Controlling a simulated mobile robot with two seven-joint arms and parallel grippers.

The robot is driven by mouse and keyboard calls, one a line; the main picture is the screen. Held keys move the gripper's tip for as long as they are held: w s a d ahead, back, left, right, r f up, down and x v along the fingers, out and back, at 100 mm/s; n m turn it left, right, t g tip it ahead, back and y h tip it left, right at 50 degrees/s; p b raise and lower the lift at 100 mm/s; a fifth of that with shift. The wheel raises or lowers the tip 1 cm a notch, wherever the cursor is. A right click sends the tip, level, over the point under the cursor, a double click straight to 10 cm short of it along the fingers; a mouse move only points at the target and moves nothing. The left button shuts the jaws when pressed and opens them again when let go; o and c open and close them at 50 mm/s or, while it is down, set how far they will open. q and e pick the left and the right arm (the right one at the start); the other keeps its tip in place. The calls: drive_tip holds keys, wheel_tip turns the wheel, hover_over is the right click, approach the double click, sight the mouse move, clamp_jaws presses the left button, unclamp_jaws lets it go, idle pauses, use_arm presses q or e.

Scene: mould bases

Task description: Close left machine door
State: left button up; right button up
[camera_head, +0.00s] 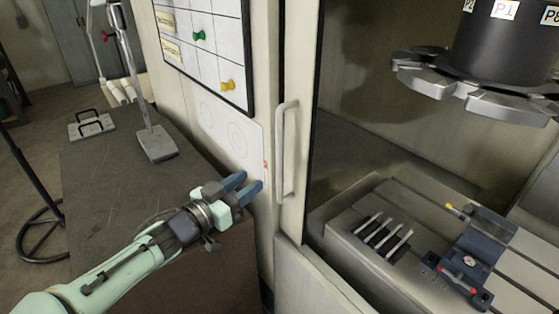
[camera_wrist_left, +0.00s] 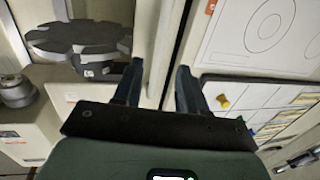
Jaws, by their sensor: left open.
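The left machine door (camera_head: 298,80) shows as a pale upright edge left of the machine's open interior. Its handle (camera_head: 284,150) is a pale vertical bar. My left gripper (camera_head: 247,185) is open, with two blue-grey fingers pointing toward the handle from its lower left. The fingers look apart from the handle, in front of a pale panel. In the left wrist view my left gripper (camera_wrist_left: 158,70) has its fingers spread, with pale upright strips of the machine beyond; I cannot tell which strip is the handle. My right gripper is not in view.
A dark tool carousel (camera_head: 480,85) hangs inside the machine above a bed with a blue vise (camera_head: 480,250). A dark table (camera_head: 95,180) at left holds a grey stand (camera_head: 155,143) and a handled plate (camera_head: 92,126). A whiteboard (camera_head: 210,45) with coloured pins hangs behind.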

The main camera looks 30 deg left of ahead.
sight(277, 163)
use_arm(q)
drive_tip(key=w, duration=0.4)
drive_tip(key=w+d, duration=0.1)
drive_tip(key=w, duration=0.3)
drive_tip(key=w+d+p, duration=0.1)
drive_tip(key=w, duration=0.2)
drive_tip(key=shift+w+d, duration=0.1)
drive_tip(key=shift+w, duration=0.3)
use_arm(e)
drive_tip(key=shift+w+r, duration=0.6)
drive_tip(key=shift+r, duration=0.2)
use_arm(q)
drive_tip(key=shift+f, duration=0.1)
clamp_jaws()
